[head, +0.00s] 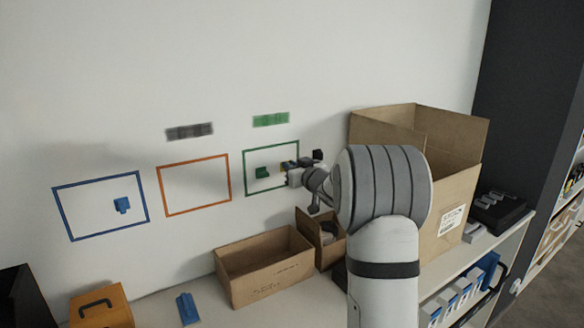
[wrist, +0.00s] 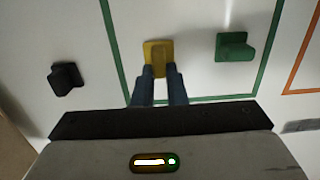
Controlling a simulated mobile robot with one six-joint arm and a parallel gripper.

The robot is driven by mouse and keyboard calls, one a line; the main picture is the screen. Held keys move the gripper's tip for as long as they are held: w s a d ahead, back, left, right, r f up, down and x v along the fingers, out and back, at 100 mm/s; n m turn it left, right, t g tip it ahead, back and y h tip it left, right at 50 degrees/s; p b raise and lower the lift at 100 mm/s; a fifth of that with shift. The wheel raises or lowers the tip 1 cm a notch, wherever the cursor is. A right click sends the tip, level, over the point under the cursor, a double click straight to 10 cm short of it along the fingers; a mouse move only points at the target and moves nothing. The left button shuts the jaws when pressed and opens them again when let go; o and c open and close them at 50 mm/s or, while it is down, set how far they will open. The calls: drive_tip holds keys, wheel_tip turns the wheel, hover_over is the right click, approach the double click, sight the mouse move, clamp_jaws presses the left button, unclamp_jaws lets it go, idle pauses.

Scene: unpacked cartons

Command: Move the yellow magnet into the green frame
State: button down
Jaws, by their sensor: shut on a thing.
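The yellow magnet (wrist: 157,47) is between the fingertips of my gripper (wrist: 158,72) in the wrist view. My gripper is shut on it. The magnet is at the wall, within the outline of the green frame (wrist: 120,60), close to one side line. In the head view, my gripper (head: 288,169) is at the right part of the green frame (head: 244,174), and only a bit of the yellow magnet (head: 286,164) shows. Whether the magnet touches the wall is hard to tell. A green magnet (wrist: 233,46) is inside the same frame, apart from the yellow one.
A black magnet (wrist: 65,78) is on the wall outside the green frame. An orange frame (head: 161,192) is empty; a blue frame (head: 61,213) holds a blue magnet (head: 122,205). Below stand an open carton (head: 265,279) and, right, a large carton (head: 462,185).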

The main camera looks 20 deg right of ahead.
drive_tip(key=c, duration=0.8)
unclamp_jaws()
drive_tip(key=shift+c, duration=0.2)
drive_tip(key=v, duration=0.8)
drive_tip(key=shift+f+b, duration=0.25)
drive_tip(key=shift+b, duration=0.1)
drive_tip(key=shift+s, duration=0.1)
drive_tip(key=s+a+f+g+h, duration=0.1)
drive_tip(key=s+a+f+g, duration=0.2)
drive_tip(key=s, duration=0.9)
drive_tip(key=s+a+f+m+g+h, duration=0.1)
drive_tip(key=s+a+f+g, duration=0.3)
drive_tip(key=s, duration=0.8)
drive_tip(key=s+a+f+m+g+h, duration=0.1)
drive_tip(key=s+a+f+g, duration=0.3)
drive_tip(key=s+a, duration=0.5)
drive_tip(key=s+g, duration=0.2)
drive_tip(key=s, duration=0.2)
drive_tip(key=shift+g, duration=0.4)
